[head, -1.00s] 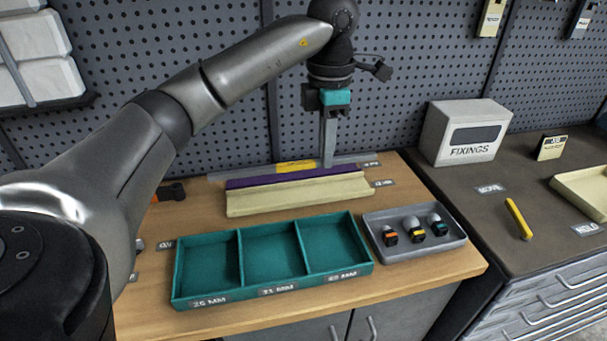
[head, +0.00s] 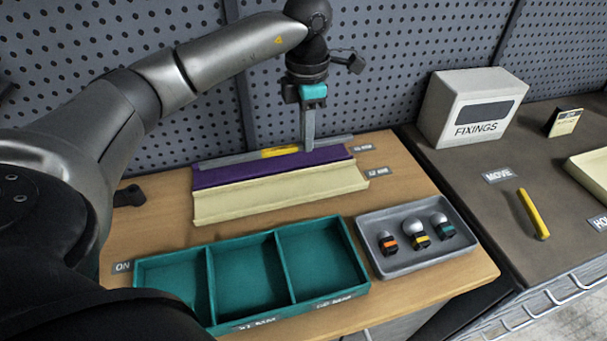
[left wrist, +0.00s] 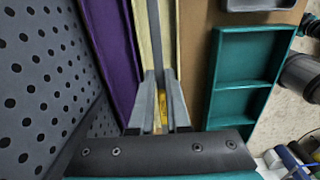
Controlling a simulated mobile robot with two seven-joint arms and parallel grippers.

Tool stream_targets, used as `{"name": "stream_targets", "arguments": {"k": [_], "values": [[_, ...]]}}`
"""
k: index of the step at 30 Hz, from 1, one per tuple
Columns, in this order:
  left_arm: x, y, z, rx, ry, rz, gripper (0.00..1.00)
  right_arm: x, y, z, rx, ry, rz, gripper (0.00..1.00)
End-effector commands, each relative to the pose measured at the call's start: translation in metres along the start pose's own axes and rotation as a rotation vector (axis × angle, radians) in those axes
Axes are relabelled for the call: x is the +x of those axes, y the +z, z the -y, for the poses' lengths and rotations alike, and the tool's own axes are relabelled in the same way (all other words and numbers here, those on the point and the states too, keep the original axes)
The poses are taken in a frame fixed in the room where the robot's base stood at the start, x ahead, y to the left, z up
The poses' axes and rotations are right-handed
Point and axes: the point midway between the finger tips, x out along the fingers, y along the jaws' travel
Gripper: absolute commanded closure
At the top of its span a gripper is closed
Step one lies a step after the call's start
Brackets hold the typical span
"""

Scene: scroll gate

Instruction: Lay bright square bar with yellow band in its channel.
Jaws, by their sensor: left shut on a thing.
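The bright grey square bar with the yellow band (head: 281,152) is held level along the back edge of the purple channel (head: 270,168) in the head view. My left gripper (head: 308,146) is shut on it, right of the band. In the left wrist view the bar (left wrist: 155,40) runs away between the fingers (left wrist: 160,95), with the band close to them. There it lines up over the cream channel (left wrist: 171,35). The cream channel (head: 280,192) lies in front of the purple one. The bar's height above the channels is hard to judge. My right gripper is not in view.
A teal tray with compartments (head: 206,285) and a grey tray (head: 372,262) with several small knobbed pieces stand in front. A pegboard wall (head: 400,60) rises close behind. A FIXINGS box (head: 470,105) and a yellow bar (head: 533,213) are on the right bench.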

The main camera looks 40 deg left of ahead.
Motion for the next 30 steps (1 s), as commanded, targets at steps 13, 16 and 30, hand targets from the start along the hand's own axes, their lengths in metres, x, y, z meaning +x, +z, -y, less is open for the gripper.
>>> {"name": "stream_targets", "arguments": {"k": [13, 16, 30], "values": [[0.072, 0.001, -0.001, -0.001, 0.0, 0.001, 1.0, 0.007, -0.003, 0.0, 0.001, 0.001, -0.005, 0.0], [0.081, 0.0, 0.0, -0.001, -0.001, 0.0, 1.0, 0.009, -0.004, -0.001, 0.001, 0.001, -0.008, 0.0], [0.113, 0.001, 0.0, 0.0, 0.001, 0.002, 1.0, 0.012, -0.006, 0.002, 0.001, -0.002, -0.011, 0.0]]}}
